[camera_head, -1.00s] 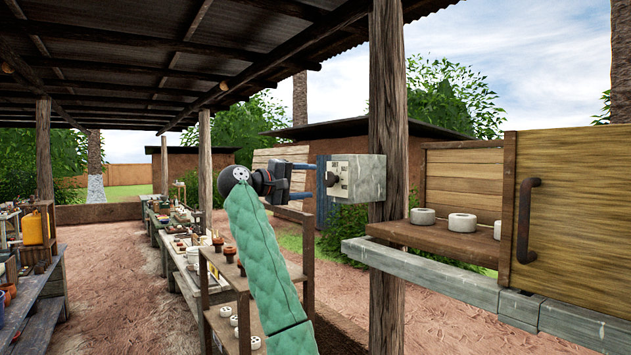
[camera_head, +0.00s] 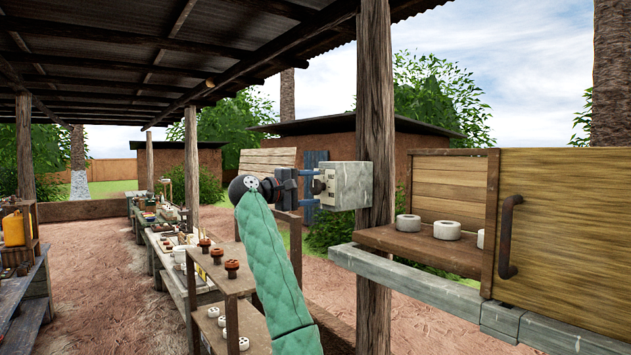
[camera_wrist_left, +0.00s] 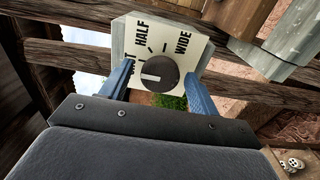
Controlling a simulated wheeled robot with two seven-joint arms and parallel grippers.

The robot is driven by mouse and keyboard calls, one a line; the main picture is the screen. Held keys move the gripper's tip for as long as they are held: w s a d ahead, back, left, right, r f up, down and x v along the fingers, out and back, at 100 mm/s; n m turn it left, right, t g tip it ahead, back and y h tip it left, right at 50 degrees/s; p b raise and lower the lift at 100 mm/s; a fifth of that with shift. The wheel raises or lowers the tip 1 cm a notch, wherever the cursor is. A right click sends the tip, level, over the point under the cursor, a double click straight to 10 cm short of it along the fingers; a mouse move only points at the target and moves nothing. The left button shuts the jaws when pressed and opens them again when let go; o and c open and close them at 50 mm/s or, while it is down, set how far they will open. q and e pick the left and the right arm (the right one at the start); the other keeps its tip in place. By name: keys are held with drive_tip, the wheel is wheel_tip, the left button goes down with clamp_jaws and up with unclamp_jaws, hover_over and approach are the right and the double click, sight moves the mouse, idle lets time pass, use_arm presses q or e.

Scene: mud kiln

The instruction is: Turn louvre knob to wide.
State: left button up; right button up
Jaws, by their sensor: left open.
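The louvre knob (camera_wrist_left: 159,74) is a dark round dial on a pale plate in the left wrist view. It carries a light pointer mark on its left part. The plate (camera_wrist_left: 180,30) reads HALF at upper left and WIDE at right; a third label at left is mostly hidden. The box (camera_head: 347,185) is grey and fixed to a wooden post. My left gripper (camera_head: 316,189) faces the plate, with its blue fingers open on either side of the knob; the left wrist view also shows the gripper (camera_wrist_left: 160,88). I cannot tell whether they touch it. My right gripper is not in view.
The wooden post (camera_head: 376,110) stands right behind the box. A shelf (camera_head: 420,238) with white rings and a wooden door (camera_head: 560,240) with a dark handle are at right. A rack (camera_head: 232,285) with pots stands below my left arm.

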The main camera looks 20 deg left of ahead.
use_arm(q)
drive_tip(key=shift+p+x, duration=0.3)
drive_tip(key=shift+x, duration=0.5)
